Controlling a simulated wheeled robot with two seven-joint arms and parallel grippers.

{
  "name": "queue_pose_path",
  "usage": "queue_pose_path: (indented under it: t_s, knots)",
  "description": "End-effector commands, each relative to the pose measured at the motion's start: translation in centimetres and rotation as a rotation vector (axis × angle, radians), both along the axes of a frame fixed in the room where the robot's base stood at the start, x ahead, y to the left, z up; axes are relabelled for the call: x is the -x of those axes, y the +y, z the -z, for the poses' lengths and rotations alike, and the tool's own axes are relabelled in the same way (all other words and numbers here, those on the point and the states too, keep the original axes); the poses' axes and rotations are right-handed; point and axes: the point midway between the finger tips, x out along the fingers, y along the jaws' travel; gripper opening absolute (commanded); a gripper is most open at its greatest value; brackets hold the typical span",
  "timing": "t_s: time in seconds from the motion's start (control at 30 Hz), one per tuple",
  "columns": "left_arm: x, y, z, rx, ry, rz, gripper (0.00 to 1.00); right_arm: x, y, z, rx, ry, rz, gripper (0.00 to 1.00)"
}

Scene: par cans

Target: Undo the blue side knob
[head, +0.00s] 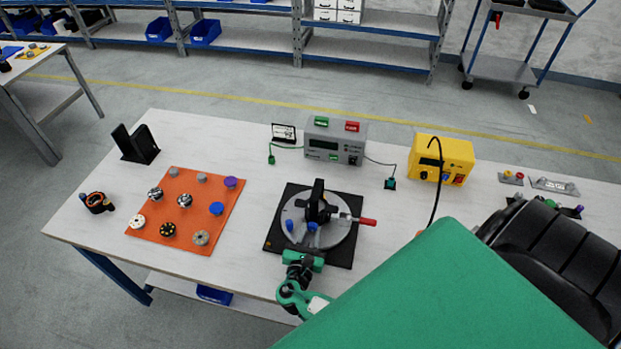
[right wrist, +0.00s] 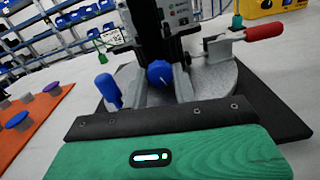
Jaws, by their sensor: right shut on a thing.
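The par can fixture, a black upright body (head: 318,200) on a round grey plate (head: 299,209), stands on a black square mat (head: 273,240). A blue knob (right wrist: 159,72) at the front of the black body sits between the fingers of my right gripper (right wrist: 164,82). The right gripper (head: 311,238) reaches in from the front in the head view and is shut on this knob. A second blue knob or handle (right wrist: 108,90) stands on the plate to the left, apart from the gripper. A red-handled clamp (right wrist: 250,34) is at the right. My left gripper is not in view.
An orange board (head: 180,218) with several knobs lies to the left. A grey box (head: 336,140) and a yellow box (head: 443,159) with cables stand behind. A black holder (head: 136,146) and a dark ring-like part (head: 97,203) are at far left. Bare table lies between board and mat.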

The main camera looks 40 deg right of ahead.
Motion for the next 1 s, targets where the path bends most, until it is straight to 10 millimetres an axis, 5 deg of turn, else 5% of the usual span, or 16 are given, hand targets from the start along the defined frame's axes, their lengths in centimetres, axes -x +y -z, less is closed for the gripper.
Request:
queue_pose_path:
  t_s: [0.4, 1.0]
  knots:
    - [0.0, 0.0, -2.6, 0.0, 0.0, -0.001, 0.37, 0.0, 0.0, -0.2, 0.171, 0.201, 0.0, 0.05]
    - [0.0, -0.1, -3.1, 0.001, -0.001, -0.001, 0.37, 0.0, 0.0, 0.0, 0.223, 0.259, 0.0, 0.05]
